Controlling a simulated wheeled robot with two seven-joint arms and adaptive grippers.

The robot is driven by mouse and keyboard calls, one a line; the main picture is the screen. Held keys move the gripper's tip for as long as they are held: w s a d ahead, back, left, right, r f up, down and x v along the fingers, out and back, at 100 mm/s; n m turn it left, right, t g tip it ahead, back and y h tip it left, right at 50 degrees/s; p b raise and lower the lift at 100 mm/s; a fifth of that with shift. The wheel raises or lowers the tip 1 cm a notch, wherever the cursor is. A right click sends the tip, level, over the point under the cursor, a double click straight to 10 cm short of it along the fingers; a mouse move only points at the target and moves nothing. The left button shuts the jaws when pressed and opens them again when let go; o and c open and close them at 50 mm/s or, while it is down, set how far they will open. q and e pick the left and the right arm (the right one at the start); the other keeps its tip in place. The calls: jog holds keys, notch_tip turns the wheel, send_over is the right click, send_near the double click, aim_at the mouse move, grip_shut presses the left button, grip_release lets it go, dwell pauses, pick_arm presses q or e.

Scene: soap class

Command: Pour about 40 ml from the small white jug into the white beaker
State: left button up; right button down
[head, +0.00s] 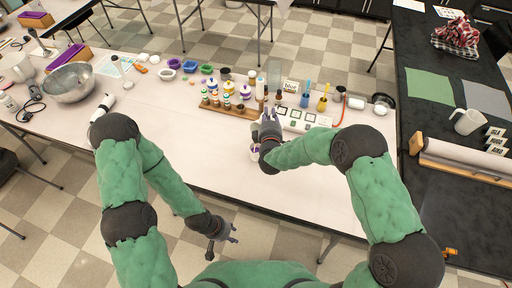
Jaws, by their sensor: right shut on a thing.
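My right gripper (265,134) is over the front middle of the pale table. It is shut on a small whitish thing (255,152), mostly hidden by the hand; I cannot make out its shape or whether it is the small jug. A white jug-like vessel (467,121) with a handle stands on the black counter at the right. A larger white vessel (18,66) stands at the table's far left. I cannot tell which is the white beaker. My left gripper (233,233) hangs in front of the table's near edge, seemingly open and empty.
A wooden rack (228,108) with small bottles stands just behind my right gripper. Jars, coloured cups and blue and yellow tools are behind it. A metal bowl (70,82) is at the left. The table (185,140) is clear at its front left.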

jog(key=w+d+f+m+g+p, duration=0.1)
jog(key=w+d+g, duration=0.1)
jog(key=shift+w+d+f+m+p, duration=0.25)
jog(key=shift+d+f+m+p, duration=0.1)
jog(key=shift+m, duration=0.05)
jog(key=shift+w+d+f+g+y, duration=0.1)
jog(key=shift+w+d+g+y, duration=0.1)
jog(key=shift+g+y, duration=0.1)
jog(key=shift+a+f, duration=0.1)
jog(key=shift+f, duration=0.05)
dwell(0.4)
